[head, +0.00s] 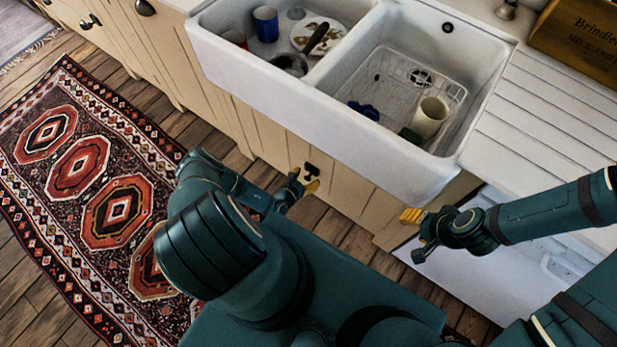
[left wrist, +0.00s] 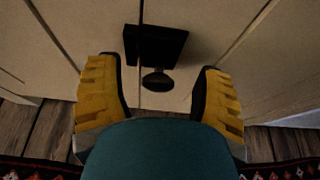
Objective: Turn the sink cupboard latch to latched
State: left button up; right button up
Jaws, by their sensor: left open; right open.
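The sink cupboard latch (head: 311,168) is a small dark fitting on the cream cupboard front below the sink. In the left wrist view it is a black block (left wrist: 155,44) over a seam between boards, with a rounded dark knob (left wrist: 157,80) just below it. My left gripper (head: 303,186) is at the cupboard front, just below the latch in the head view. Its yellow-padded fingers (left wrist: 158,88) are open, one on each side of the knob, with gaps on both sides. My right gripper (head: 414,232) is open and empty, in front of the cupboard's right end.
The white double sink (head: 278,77) overhangs the cupboard front and holds mugs, a plate and a beige cup (head: 430,117). A white appliance front (head: 500,262) is right of the cupboard. A patterned rug (head: 85,165) lies on the wooden floor at left.

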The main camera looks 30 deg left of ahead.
pick_arm(q)
jog(key=shift+x, duration=0.75)
jog(key=shift+c, duration=0.2)
grip_shut()
